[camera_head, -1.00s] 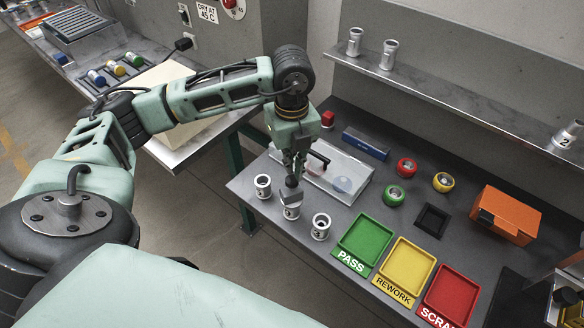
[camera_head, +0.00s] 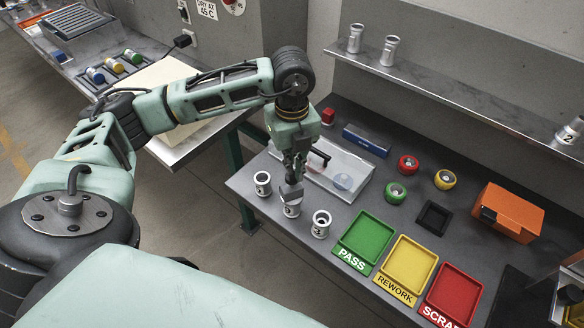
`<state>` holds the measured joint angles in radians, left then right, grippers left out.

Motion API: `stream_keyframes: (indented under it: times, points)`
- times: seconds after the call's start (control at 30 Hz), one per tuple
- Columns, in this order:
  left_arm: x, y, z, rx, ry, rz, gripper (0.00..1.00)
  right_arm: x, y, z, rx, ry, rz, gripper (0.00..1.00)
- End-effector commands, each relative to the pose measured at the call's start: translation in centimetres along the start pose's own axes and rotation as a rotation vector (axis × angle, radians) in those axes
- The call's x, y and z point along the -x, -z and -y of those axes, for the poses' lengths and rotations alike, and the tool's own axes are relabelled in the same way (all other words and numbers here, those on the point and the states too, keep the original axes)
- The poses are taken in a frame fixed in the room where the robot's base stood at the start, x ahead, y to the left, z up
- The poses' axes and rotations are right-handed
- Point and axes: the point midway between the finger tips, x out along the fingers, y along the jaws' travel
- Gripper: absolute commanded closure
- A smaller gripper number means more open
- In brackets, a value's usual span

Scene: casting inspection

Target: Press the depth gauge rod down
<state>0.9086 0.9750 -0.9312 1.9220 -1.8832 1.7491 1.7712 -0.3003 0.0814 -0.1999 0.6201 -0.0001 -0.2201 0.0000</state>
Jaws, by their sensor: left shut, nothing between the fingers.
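The depth gauge (camera_head: 291,194) is a grey block sitting on top of the middle one of three metal castings (camera_head: 291,210) near the bench's front left. My left gripper (camera_head: 291,179) points straight down with its fingers shut and empty. Its fingertips are right over the top of the gauge and appear to meet it. The gauge's rod is hidden or too small to make out at the fingertips. My right gripper is not in view.
Castings stand left (camera_head: 262,184) and right (camera_head: 321,224) of the gauge. Behind is a clear case (camera_head: 350,185) with a dark handle. Green (camera_head: 366,240), yellow (camera_head: 408,268) and red (camera_head: 452,293) trays lie to the right. A shelf (camera_head: 460,107) runs above the bench's back.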

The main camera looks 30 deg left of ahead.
Motion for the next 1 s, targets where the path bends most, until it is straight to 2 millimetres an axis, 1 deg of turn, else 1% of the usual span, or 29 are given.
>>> stream_keyframes:
  times: [0.57, 1.0]
  points:
    - [-0.1, 0.0, 0.0, 0.000, 0.000, 0.000, 1.00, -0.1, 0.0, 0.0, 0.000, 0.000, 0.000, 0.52]
    - [-2.3, 0.0, 0.0, 0.000, 0.000, -0.001, 1.00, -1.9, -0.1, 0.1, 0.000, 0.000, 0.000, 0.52]
